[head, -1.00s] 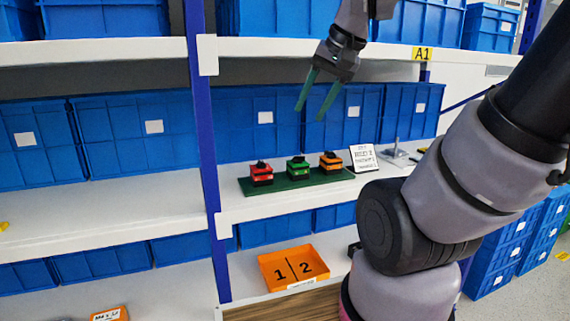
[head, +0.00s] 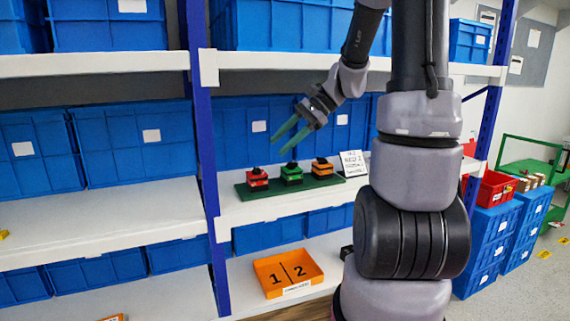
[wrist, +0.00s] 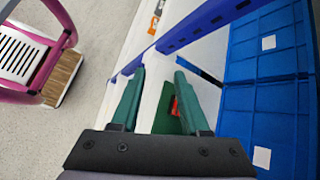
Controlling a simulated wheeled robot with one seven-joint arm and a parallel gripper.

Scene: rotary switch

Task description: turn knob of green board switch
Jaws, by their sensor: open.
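A green board (head: 312,185) lies on the middle shelf and carries three small switches with black knobs on top: red (head: 257,180) at the left, green (head: 291,174) in the middle, orange (head: 322,168) at the right. My gripper (head: 281,143) is open and empty, with green fingers pointing down and left, above the board near the red and green switches, apart from them. In the wrist view, my gripper's fingers (wrist: 158,98) stand apart, and part of the red switch (wrist: 175,107) shows beside the right finger. The green and orange switches are hidden there.
A white sign (head: 353,163) stands right of the board. Blue bins (head: 262,120) line the shelf behind it. A blue post (head: 208,150) rises left of the board. An orange tray (head: 287,272) marked 1 and 2 sits on the shelf below.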

